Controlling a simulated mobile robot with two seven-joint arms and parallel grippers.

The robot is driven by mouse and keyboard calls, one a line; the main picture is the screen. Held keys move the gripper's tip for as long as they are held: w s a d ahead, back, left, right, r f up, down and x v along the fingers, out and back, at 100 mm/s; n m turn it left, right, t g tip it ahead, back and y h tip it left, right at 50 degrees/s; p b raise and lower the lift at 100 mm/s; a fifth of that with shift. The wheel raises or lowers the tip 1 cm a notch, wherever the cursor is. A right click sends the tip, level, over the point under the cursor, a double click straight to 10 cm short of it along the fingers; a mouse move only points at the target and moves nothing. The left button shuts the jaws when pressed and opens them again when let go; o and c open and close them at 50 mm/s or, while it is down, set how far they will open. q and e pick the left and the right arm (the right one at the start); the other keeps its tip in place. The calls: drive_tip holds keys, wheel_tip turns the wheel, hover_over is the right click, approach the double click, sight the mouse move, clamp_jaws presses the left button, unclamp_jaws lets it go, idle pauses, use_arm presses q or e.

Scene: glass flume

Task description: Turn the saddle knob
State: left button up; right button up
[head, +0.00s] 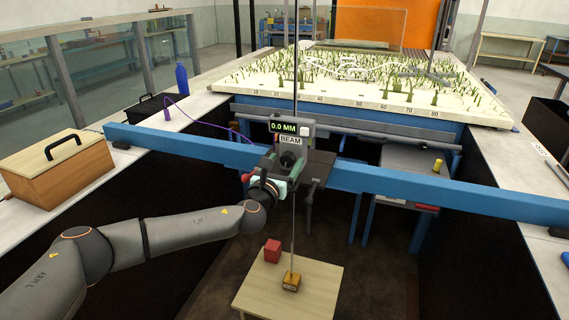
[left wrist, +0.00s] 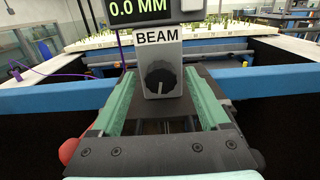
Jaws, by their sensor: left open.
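The saddle knob (left wrist: 160,82) is a round black knob with a pale pointer line, on a grey block labelled BEAM. In the head view the knob (head: 289,160) sits on the saddle, partly behind my gripper. The display (head: 289,128) above it reads 0.0 MM. My left gripper (head: 277,180) is just in front of the saddle, with its teal fingers open. In the left wrist view the fingers of my left gripper (left wrist: 160,98) stand to either side of the knob block, with visible gaps. My right gripper is not in view.
A blue beam (head: 440,192) spans the flume and carries the saddle. A thin vertical rod runs down to a brass-coloured block (head: 291,282) on a low wooden table (head: 310,300), near a red cube (head: 272,251). A wooden box (head: 58,165) stands on the left ledge.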

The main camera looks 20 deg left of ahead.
use_arm(q)
drive_tip(key=shift+c, duration=0.3)
clamp_jaws()
idle(0.3)
drive_tip(key=shift+n, duration=0.4)
drive_tip(key=n+b, duration=0.1)
drive_tip(key=n, duration=0.1)
drive_tip(key=shift+f+n, duration=0.15)
drive_tip(key=shift+n, duration=0.15)
drive_tip(key=n, duration=0.5)
drive_tip(key=shift+a+n+b, duration=0.1)
drive_tip(key=shift+n+b, duration=0.2)
drive_tip(key=shift+b, duration=0.1)
drive_tip(key=n, duration=0.4)
drive_tip(key=shift+f+n+b, duration=0.1)
drive_tip(key=shift+n+b, duration=0.2)
drive_tip(key=shift+n, duration=2.1)
